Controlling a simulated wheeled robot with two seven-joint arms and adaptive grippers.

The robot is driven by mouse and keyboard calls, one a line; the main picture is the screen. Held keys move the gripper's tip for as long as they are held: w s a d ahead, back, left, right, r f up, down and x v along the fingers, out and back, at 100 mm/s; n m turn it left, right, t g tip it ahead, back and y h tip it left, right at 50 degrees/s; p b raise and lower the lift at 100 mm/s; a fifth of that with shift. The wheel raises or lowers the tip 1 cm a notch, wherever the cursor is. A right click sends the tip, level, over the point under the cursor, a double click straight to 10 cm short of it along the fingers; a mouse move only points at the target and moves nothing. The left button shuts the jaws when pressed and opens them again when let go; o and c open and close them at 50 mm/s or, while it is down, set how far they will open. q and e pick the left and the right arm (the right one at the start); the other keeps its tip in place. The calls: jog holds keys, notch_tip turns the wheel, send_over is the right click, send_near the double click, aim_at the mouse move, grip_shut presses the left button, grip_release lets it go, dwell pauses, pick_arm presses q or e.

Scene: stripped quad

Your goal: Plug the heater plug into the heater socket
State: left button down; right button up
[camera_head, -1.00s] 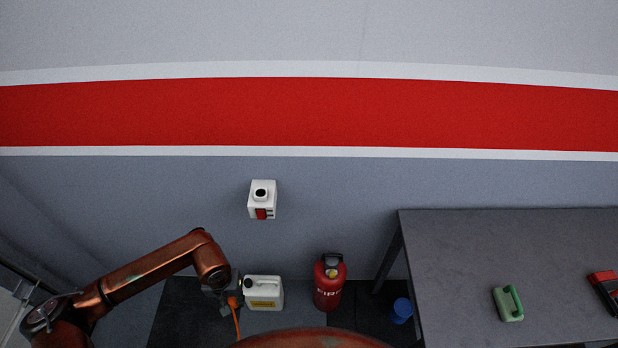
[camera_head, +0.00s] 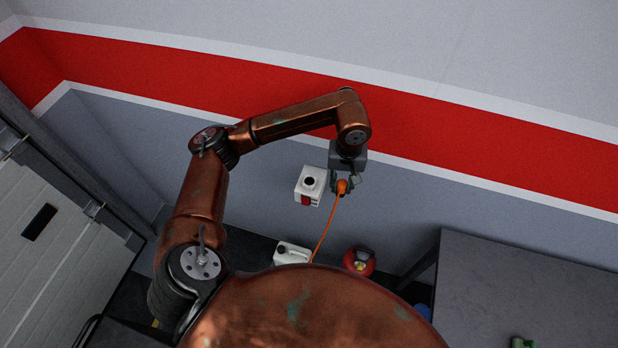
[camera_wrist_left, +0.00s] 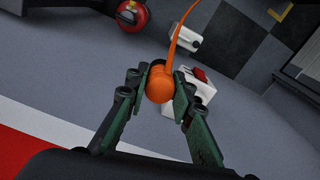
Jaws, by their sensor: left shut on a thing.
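The heater plug (camera_head: 341,187) is orange with an orange cord hanging down from it. My left gripper (camera_head: 342,184) is shut on the plug, in front of the wall. The heater socket (camera_head: 311,184) is a white wall box with a round black hole and a red switch, just left of the gripper in the head view. In the left wrist view the plug (camera_wrist_left: 160,86) sits between both fingers of my left gripper (camera_wrist_left: 160,84). There the socket box (camera_wrist_left: 197,95) shows behind and to the right, partly hidden by a finger. The plug looks apart from the socket. My right gripper is not in view.
A white canister (camera_head: 292,253) and a red gas bottle (camera_head: 359,261) stand on the floor below. A grey table (camera_head: 520,285) is at the right with a green object (camera_head: 522,342) on it. A pale door (camera_head: 50,255) is at the left.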

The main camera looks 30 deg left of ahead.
aim_at(342, 180)
pick_arm(q)
jog(key=r, duration=0.3)
jog(key=shift+w+d+r+n+p, duration=0.1)
jog(key=shift+w+r+n+p, duration=0.2)
jog(key=shift+r+p, duration=0.1)
jog(key=shift+a, duration=0.4)
jog(key=w+a+f+p, duration=0.1)
jog(key=a+f+p, duration=0.1)
jog(key=a+f, duration=0.2)
jog(key=w+a+f+p, duration=0.1)
jog(key=a+f+p, duration=0.1)
jog(key=a+f, duration=0.2)
jog(key=w+a+f+p, duration=0.1)
jog(key=a+f+p, duration=0.1)
jog(key=a+f, duration=0.2)
jog(key=shift+w+a+f, duration=0.15)
jog(key=shift+a+f, duration=0.15)
jog(key=shift+a, duration=0.1)
jog(key=shift+f, duration=0.1)
jog(key=shift+f+b, duration=0.6)
jog(key=shift+b, duration=0.15)
